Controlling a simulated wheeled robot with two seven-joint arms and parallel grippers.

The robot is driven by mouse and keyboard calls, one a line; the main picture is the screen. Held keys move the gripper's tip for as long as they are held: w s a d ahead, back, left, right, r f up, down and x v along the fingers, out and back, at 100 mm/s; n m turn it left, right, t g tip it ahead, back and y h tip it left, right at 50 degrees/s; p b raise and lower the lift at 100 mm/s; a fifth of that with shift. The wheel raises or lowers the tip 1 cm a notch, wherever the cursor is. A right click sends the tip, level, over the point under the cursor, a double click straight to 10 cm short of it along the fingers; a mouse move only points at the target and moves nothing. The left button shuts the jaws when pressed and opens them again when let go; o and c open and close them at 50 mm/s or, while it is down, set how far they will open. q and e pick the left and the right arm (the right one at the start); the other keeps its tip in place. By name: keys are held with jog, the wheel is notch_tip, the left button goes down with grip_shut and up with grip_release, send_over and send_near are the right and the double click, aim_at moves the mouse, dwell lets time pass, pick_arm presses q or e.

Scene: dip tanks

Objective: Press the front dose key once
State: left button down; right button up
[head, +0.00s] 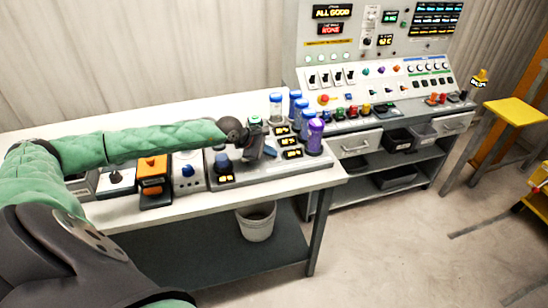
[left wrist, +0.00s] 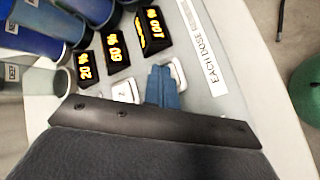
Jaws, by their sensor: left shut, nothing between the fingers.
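In the left wrist view a white key (left wrist: 178,74) sits beside the "100 %" display (left wrist: 153,28), closest to the "EACH DOSE" label; it looks like the front dose key. My left gripper (left wrist: 160,77) is shut and empty; its blue fingertips are at this key and partly cover it. I cannot tell whether they touch or press it. A second white key (left wrist: 125,92), marked 2, lies to the left, partly hidden by the gripper. In the head view my left gripper (head: 270,152) is low over the dosing panel and hides the keys. My right gripper is not in view.
Blue-topped cylinders (head: 276,106) and a purple one (head: 315,137) stand behind and right of the gripper. A dark blue knob (head: 222,161) and an orange-black device (head: 153,180) are to its left. A control console (head: 380,80) stands at the right.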

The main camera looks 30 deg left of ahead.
aim_at(271, 158)
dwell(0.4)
pick_arm(q)
jog(key=shift+r, duration=0.9)
jog(key=shift+r, duration=2.5)
